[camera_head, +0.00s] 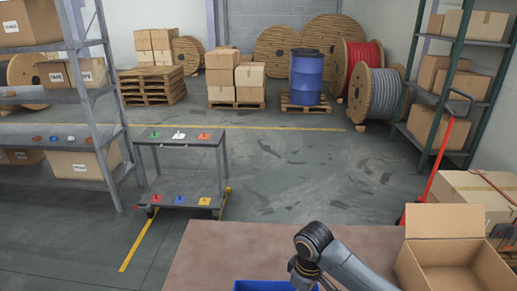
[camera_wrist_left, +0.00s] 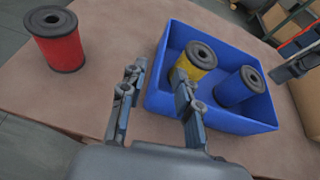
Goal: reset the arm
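My left gripper (camera_wrist_left: 155,78) is open in the left wrist view, with nothing between its fingers. It is beside a blue bin (camera_wrist_left: 228,122), and its right finger overlaps the bin's near wall in the picture. In the bin are a yellow spool (camera_wrist_left: 194,62) and a blue spool (camera_wrist_left: 238,87). A red spool (camera_wrist_left: 56,43) stands upright on the brown table (camera_wrist_left: 100,70), left of the gripper. In the head view only the rim of the bin (camera_head: 258,286) shows. An arm of mine reaches in from the lower right there; its gripper is hidden. A dark gripper part (camera_wrist_left: 292,66) shows at the right edge of the wrist view.
An open cardboard box (camera_head: 445,240) stands at the right of the table. Beyond are a grey cart (camera_head: 182,140) with small coloured pieces, a red hand truck (camera_head: 440,160) and shelves (camera_head: 75,60) at left. The floor in the middle is clear.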

